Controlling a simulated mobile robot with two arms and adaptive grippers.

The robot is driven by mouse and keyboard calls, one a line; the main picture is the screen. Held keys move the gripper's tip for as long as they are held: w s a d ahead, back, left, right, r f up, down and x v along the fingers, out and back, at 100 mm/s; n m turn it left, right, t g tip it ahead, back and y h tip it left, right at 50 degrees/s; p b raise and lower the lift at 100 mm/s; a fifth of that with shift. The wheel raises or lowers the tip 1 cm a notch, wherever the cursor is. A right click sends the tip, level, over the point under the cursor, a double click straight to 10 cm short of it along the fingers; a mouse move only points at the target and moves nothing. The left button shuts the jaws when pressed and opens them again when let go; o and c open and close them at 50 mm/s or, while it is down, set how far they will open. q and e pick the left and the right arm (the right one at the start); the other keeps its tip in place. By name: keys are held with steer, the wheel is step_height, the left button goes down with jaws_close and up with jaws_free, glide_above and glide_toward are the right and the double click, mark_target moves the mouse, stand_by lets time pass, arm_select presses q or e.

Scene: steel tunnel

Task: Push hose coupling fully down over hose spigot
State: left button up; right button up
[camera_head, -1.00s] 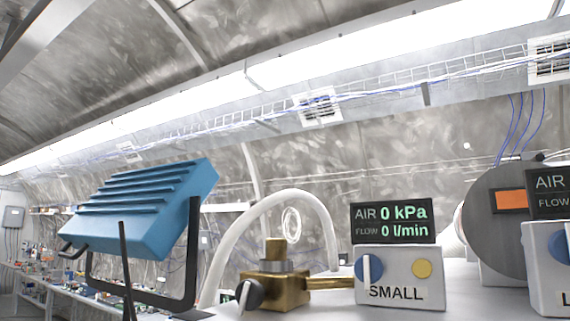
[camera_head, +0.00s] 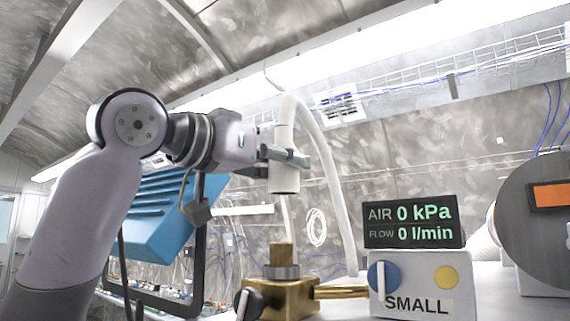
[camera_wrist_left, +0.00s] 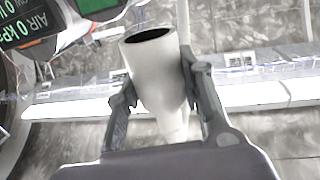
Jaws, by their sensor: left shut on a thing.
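My left gripper (camera_head: 285,157) is shut on the white hose coupling (camera_head: 285,182), a cylinder at the end of a white hose. In the left wrist view the coupling (camera_wrist_left: 152,75) sits between the two fingers (camera_wrist_left: 160,100), its dark open end showing. In the head view the coupling hangs roughly upright, open end down, above the brass hose spigot (camera_head: 281,256). A clear gap separates the two. The spigot stands on a brass valve block (camera_head: 285,298) with a grey collar round its base. My right gripper is not in view.
A blue lamp (camera_head: 160,215) stands behind my left arm. The white hose (camera_head: 335,190) arcs behind the spigot.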

arm_select(q)
steer(key=shift+w+a, duration=0.1)
steer(key=shift+a, duration=0.05)
steer(key=shift+s+f+b, duration=0.2)
steer(key=shift+f+b, duration=0.85)
steer(key=shift+f, duration=0.1)
steer(key=shift+f+b, duration=1.35)
steer(key=shift+f, duration=0.4)
steer(key=shift+f+b, duration=2)
steer(key=shift+f, duration=0.8)
